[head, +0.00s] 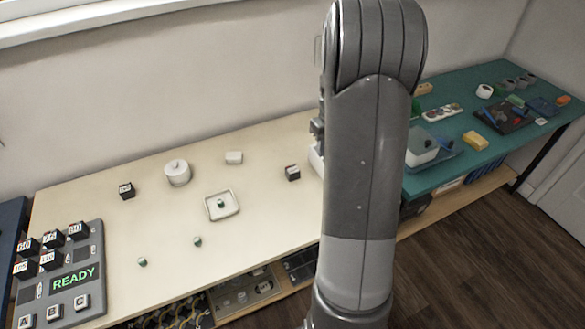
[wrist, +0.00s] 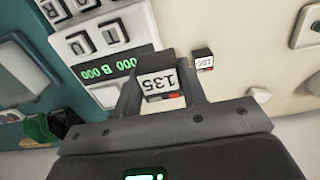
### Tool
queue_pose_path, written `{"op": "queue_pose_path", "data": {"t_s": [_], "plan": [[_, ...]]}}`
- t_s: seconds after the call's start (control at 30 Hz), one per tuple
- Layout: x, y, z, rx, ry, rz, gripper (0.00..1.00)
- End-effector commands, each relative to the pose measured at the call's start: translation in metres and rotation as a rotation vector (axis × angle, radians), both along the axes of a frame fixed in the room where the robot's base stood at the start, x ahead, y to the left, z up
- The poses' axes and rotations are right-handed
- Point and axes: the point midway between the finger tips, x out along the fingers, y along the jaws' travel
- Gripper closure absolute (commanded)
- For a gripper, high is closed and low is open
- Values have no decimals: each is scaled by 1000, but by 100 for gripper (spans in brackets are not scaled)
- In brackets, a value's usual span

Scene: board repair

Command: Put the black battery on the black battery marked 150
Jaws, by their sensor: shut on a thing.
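My gripper (wrist: 162,88) is shut on a black battery (wrist: 158,82) whose white label appears to read 135. In the wrist view it is held in front of a white device with a dark display. Another black battery (wrist: 203,60) stands on the pale table just right of the held one, apart from it. Its label seems to read 150, but it is small. In the head view a black battery (head: 292,173) sits left of my arm, and another (head: 126,190) stands farther left; their labels are too small to read. My arm hides the gripper in the head view.
The white keyed device (wrist: 110,35) is close by in the wrist view. A grey panel (head: 88,255) showing READY holds several black blocks at left. A white pot (head: 177,172), a white dish (head: 234,212) and small green-and-white pieces stand between. Much of the pale table is clear.

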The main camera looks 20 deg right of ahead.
Motion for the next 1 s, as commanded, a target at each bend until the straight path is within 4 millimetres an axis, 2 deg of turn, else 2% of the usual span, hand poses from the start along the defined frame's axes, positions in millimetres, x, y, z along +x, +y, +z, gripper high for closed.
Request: {"op": "queue_pose_path", "data": {"t_s": [0.5,0.77,1.0], "plan": [[75,69,-61,1,1,3,87],[84,78,-75,1,2,0,87],[83,78,-107,1,2,1,87]]}}
